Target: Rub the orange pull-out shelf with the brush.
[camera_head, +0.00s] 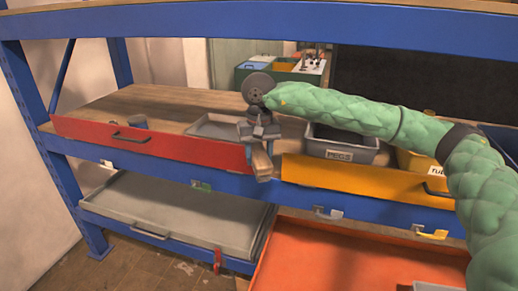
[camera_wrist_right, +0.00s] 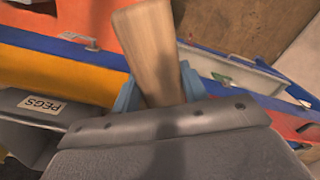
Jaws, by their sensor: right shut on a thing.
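The orange pull-out shelf (camera_head: 345,262) sticks out at the lower right of the head view, below the blue beam. In the right wrist view its orange surface (camera_wrist_right: 225,22) shows behind the brush. My right gripper (camera_head: 259,141) points down in front of the upper shelf and is shut on the brush. The brush (camera_head: 262,163) shows as a pale wooden piece; in the right wrist view its wood (camera_wrist_right: 150,45) stands between the blue fingers. I cannot make out any bristles. The brush is above and left of most of the orange shelf, apparently apart from it. My left gripper is not in view.
A red drawer front (camera_head: 150,143) and a yellow one (camera_head: 365,181) line the upper shelf. A grey bin (camera_head: 343,148) labelled PEGS stands behind the yellow front. A grey pull-out tray (camera_head: 180,215) lies left of the orange shelf. A small grey bin (camera_head: 437,287) sits at its lower right.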

